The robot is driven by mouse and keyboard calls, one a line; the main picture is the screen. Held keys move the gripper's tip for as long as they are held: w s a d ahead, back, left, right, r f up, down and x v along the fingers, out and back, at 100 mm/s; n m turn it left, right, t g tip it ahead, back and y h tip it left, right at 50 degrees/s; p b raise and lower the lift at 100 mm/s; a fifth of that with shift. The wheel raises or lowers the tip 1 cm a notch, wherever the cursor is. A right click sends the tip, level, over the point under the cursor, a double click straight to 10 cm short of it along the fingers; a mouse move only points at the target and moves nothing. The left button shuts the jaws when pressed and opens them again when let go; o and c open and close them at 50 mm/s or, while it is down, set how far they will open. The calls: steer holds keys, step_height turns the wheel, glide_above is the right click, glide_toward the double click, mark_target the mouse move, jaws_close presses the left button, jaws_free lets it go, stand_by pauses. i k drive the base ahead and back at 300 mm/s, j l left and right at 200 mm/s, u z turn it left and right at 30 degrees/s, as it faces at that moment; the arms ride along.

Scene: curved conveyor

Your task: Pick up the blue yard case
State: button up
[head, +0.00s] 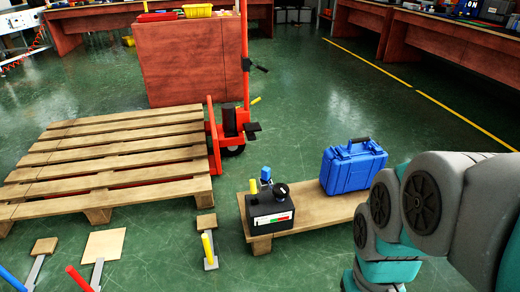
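The blue yard case (352,169) stands upright on the right part of a low wooden platform (318,213). Its handle is on top, and nothing covers its front. My arm is at the right of the head view, to the right of the case and apart from it. My gripper is not visible in this view.
A black box with a blue knob (268,208) sits on the platform's left end. A wooden pallet (110,165) with a red pallet jack (228,130) lies to the left. Tools with coloured handles (208,246) stand in front. Green floor is clear behind the case.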

mark_target(350, 168)
steer(key=z, duration=1.35)
steer(key=i+u, duration=0.15)
steer(key=u, duration=0.2)
steer(key=i+u, duration=0.15)
steer(key=u, duration=0.2)
steer(key=i+l+u, duration=0.15)
steer(key=u, duration=0.2)
steer(key=i+l+u, duration=0.15)
steer(key=i+l, duration=0.45)
steer(key=i+l+u, duration=0.15)
steer(key=i+l, duration=0.4)
steer(key=l, duration=0.25)
